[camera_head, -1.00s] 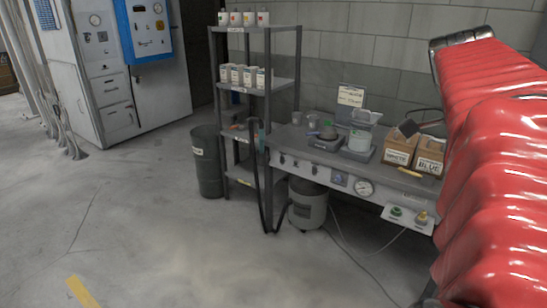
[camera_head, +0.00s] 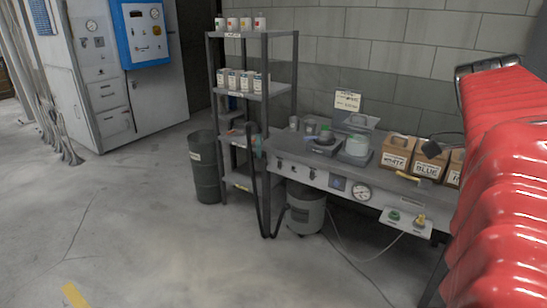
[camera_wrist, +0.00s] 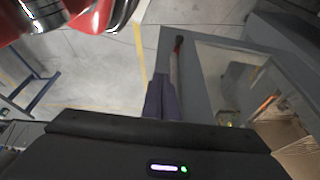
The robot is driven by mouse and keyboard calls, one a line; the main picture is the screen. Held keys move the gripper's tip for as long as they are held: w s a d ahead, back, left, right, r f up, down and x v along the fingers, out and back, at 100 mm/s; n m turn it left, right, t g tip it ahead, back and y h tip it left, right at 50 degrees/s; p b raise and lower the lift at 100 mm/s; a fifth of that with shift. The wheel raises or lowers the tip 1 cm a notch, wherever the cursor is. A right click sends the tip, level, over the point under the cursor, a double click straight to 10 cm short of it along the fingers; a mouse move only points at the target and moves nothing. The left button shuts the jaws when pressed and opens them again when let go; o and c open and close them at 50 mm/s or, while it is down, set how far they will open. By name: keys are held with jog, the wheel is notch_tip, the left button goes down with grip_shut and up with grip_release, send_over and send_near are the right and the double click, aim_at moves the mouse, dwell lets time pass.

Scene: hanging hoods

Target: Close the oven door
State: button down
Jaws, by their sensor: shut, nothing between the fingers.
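In the wrist view, a grey framed panel with a glass window (camera_wrist: 205,88) fills the right side; it looks like the oven door, but how far it stands open cannot be told. The head view shows my red-sleeved arm at the right; my gripper and the grey panel do not show there.
A workbench (camera_head: 318,172) with a scale and cardboard boxes (camera_head: 398,152) stands near my arm. A shelf rack (camera_head: 283,90), a dark drum (camera_head: 204,165) and a white cabinet (camera_head: 105,95) stand to the left. The floor in front is clear.

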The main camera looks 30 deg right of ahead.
jog(key=s+d+f, duration=0.2)
jog(key=s+f, duration=0.4)
dwell(0.4)
jog(key=shift+d, duration=0.1)
